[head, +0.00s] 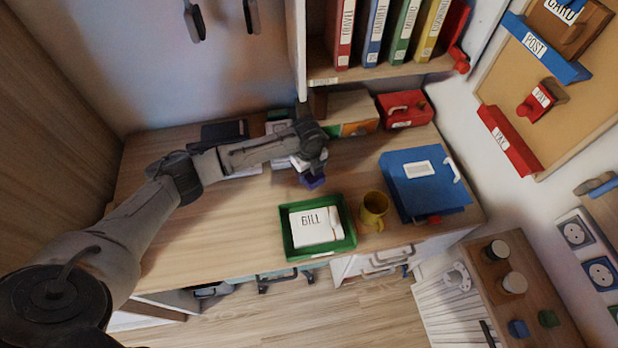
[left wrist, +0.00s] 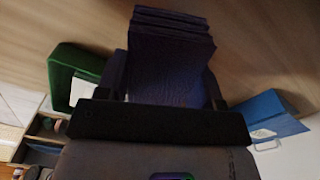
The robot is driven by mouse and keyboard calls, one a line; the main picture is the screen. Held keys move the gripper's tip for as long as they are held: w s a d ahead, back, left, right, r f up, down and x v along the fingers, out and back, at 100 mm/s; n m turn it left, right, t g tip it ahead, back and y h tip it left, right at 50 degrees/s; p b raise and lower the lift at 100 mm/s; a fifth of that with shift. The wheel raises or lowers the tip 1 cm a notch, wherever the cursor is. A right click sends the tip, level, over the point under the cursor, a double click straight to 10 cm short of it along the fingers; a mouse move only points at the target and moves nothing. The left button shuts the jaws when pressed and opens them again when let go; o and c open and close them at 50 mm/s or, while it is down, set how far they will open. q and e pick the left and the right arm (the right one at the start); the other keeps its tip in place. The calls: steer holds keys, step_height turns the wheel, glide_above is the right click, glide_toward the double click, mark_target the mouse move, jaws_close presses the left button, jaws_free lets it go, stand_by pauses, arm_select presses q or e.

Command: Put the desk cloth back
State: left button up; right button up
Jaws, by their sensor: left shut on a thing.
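The desk cloth (head: 313,181) is dark blue-purple and looks folded in layers. In the left wrist view the cloth (left wrist: 172,62) fills the space between the jaws. My left gripper (head: 306,165) is shut on it, over the middle of the wooden desk (head: 200,222). The arm hides part of the cloth in the head view, and I cannot tell whether the cloth touches the desk. My right gripper does not show.
A green tray (head: 346,246) holding a white BILL item, a yellow mug (head: 374,207) and a blue box file (head: 428,207) stand right of the cloth. A red box (head: 405,122) sits at the back. Books (head: 222,132) lie behind my arm. The desk's left front is clear.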

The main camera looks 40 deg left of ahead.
mark_target(309, 178)
arm_select(q)
step_height(309, 178, down, 4)
steer(key=shift+r+b, duration=0.1)
steer(key=shift+b, duration=0.5)
steer(key=shift+f, duration=0.2)
steer(key=o, duration=0.9)
step_height(309, 178, up, 11)
steer(key=p, duration=0.3)
steer(key=shift+r, duration=0.7)
